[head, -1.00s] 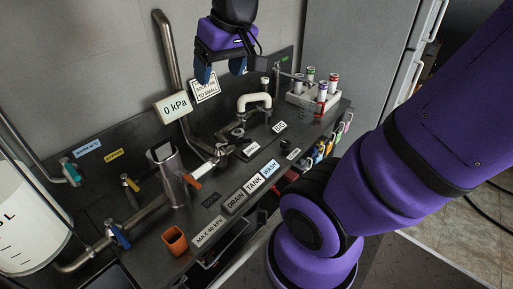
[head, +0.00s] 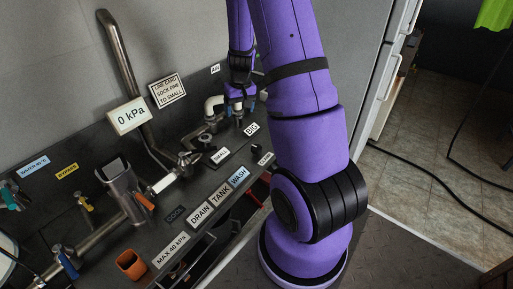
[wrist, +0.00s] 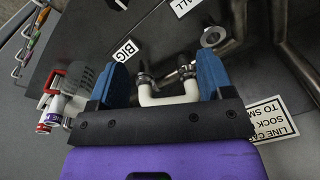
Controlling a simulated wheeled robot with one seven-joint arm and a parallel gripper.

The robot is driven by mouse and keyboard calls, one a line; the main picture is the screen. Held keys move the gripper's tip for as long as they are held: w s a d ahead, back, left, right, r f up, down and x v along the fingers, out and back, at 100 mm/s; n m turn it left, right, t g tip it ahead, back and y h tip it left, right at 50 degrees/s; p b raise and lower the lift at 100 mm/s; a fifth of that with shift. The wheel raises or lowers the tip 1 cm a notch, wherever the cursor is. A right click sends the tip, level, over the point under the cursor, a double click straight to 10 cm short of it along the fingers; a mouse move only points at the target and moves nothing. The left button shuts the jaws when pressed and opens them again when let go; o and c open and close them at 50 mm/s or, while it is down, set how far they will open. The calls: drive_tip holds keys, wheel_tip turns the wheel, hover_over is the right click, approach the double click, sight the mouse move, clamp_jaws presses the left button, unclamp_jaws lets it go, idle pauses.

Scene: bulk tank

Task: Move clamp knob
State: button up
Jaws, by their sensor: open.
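My gripper (head: 240,103) is over the back of the dark counter, by the white bent pipe (head: 211,104). In the wrist view my gripper (wrist: 163,72) is open, with its two blue fingers apart. The white U-shaped pipe (wrist: 168,99) shows between and beyond them, with dark fittings (wrist: 144,80) at its ends. One of these fittings may carry the clamp knob, but I cannot tell which part it is. Nothing is seen held. In the head view my arm and gripper hide part of this area.
A "BIG" label (wrist: 125,52) lies beside one finger. Tubes with red and white caps (wrist: 56,106) stand left in the wrist view. A metal pipe with a 0 kPa display (head: 129,115), a metal funnel (head: 116,176) and an orange cup (head: 131,264) stand left in the head view.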

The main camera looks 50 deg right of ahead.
drive_tip(key=g, duration=0.1)
hover_over(256, 147)
wheel_tip(256, 147, down, 10)
drive_tip(key=shift+m, duration=0.4)
wheel_tip(256, 147, down, 10)
drive_tip(key=shift+d+f, duration=0.1)
drive_tip(key=shift+f, duration=0.15)
drive_tip(key=c, duration=0.9)
